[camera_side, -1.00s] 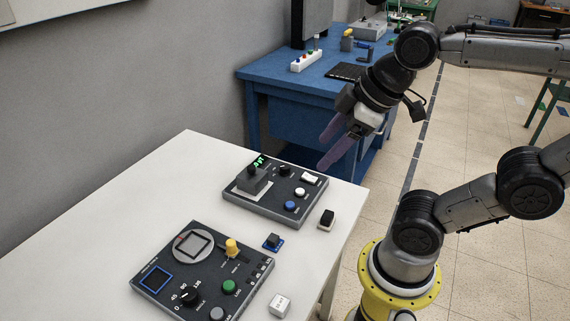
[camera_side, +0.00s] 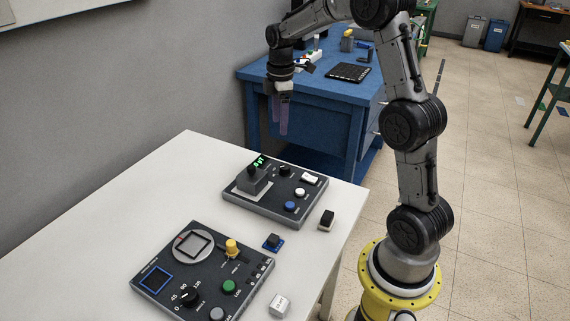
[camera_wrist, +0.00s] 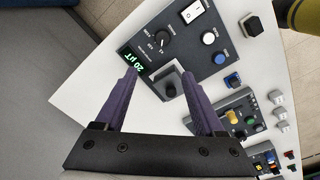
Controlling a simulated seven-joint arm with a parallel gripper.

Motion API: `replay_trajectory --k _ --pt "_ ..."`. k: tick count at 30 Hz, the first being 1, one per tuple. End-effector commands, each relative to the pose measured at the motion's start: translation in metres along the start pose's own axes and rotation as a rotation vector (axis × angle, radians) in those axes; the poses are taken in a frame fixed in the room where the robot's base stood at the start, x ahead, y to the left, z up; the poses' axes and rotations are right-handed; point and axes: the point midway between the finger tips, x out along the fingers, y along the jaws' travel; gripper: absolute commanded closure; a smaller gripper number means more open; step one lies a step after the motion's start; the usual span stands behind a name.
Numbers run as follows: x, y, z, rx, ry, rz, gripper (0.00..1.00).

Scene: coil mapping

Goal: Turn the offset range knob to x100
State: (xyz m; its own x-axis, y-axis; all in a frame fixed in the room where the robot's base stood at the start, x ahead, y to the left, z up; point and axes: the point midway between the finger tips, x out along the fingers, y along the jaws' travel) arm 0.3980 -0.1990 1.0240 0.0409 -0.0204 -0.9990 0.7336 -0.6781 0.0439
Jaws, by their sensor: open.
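The black range knob (camera_side: 285,171) is on the far dark control panel (camera_side: 262,213). In the wrist view the knob (camera_wrist: 162,38) has small white labels around it; its exact setting is too small to read surely. My gripper (camera_side: 281,134) points down, above and behind the far panel in the side view, clear of the knob.
White and blue buttons sit in front. A second panel (camera_side: 203,275) lies nearer on the white table (camera_side: 150,200).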

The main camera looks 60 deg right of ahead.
Motion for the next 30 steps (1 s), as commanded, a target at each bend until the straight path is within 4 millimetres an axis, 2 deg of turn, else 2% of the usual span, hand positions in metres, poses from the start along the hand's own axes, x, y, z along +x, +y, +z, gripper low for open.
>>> replay_trajectory --k 2,6,11,24,30 --pt "0.015 0.002 0.01 0.023 -0.01 -0.032 0.29" --pt "0.025 0.003 0.017 0.041 -0.014 -0.046 0.29" --pt "0.045 0.001 0.017 0.041 -0.015 -0.048 0.29" --pt "0.128 -0.003 0.018 0.04 -0.015 -0.048 0.29" --pt "0.151 -0.004 0.018 0.04 -0.014 -0.045 0.29"
